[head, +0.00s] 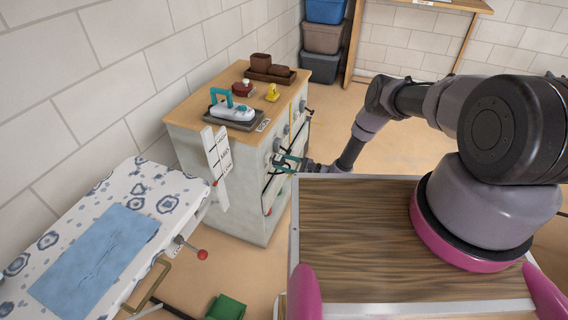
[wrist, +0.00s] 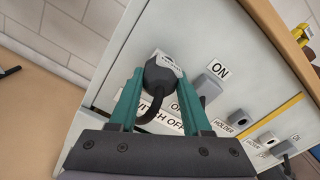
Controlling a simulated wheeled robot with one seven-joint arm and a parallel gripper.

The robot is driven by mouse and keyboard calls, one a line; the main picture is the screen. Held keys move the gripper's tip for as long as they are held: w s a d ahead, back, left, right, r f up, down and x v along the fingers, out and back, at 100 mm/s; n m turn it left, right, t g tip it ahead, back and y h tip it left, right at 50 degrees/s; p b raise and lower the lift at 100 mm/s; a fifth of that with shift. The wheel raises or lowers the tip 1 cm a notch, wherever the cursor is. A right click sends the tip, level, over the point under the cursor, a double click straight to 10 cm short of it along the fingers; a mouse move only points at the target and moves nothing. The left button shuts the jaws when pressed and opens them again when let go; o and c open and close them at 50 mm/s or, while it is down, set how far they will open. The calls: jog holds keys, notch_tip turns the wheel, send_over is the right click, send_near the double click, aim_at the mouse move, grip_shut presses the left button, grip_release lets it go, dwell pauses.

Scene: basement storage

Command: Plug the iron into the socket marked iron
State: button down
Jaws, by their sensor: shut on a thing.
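The plug is up against a small pale piece with unreadable dark lettering (wrist: 166,60) on the cabinet front. I cannot tell whether the plug is seated in a socket, since the plug covers the spot. In the head view my gripper (head: 288,162) is at the cabinet's front face. The iron (head: 232,109), white with a teal handle, rests on a dark tray on the cabinet top.
The cabinet front (wrist: 125,65) carries grey switches (wrist: 213,80) labelled ON, a SWITCH OFF label and a HOLDER label. A patterned ironing board (head: 150,190) with a blue cloth (head: 95,260) stands at left. A brown tray (head: 270,76) and yellow object (head: 272,93) sit on top.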

jog(key=shift+w+a, duration=0.2)
jog(key=shift+a, duration=0.4)
jog(key=shift+c, duration=1.4)
grip_release()
jog(key=v, duration=1)
jog(key=shift+d, duration=0.35)
jog(key=shift+s, duration=0.15)
